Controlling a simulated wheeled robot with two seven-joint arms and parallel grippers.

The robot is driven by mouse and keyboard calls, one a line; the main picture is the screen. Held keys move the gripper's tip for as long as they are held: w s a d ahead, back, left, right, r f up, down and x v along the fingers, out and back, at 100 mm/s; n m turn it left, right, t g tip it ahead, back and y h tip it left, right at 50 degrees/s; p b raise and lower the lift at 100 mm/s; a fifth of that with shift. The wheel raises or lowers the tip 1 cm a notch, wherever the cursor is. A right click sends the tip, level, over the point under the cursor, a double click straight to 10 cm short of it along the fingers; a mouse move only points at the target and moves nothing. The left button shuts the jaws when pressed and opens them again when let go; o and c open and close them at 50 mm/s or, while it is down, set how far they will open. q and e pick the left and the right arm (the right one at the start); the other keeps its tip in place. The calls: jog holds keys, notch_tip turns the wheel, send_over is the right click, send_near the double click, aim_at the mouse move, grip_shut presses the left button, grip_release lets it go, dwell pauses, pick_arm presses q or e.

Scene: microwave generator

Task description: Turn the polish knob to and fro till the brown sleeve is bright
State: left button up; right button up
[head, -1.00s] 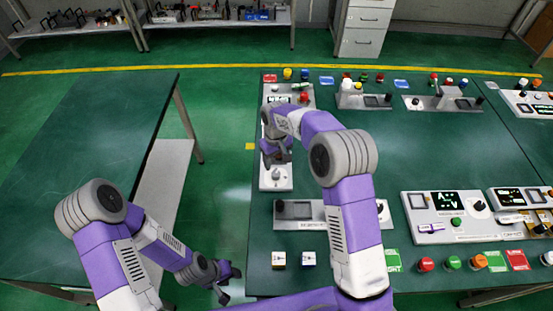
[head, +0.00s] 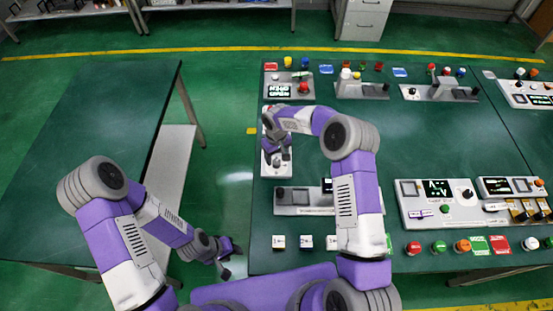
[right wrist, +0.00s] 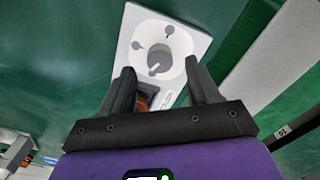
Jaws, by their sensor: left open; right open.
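The polish knob (right wrist: 158,62) is a grey round knob with a light pointer on a white round dial, on a white panel (right wrist: 196,38). In the head view the panel (head: 276,171) lies along the table's left edge. The brown sleeve (right wrist: 146,96) shows as a small brown patch in a dark recess, partly hidden by my gripper; how bright it is I cannot tell. My right gripper (right wrist: 162,88) is open and empty, its fingertips over the panel, short of the knob in the wrist picture. My left gripper (head: 230,250) is open and empty, low beside the table.
Other device panels stand on the green table, such as one with a screen (head: 440,200) at right and a low one (head: 296,199) nearer me. Small white blocks (head: 279,242) lie near the front edge. A second green table (head: 90,130) stands left, across a floor gap.

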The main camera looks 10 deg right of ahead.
aim_at(277, 162)
jog(key=shift+f, duration=1.6)
jog(key=shift+c, duration=0.2)
jog(key=c, duration=1)
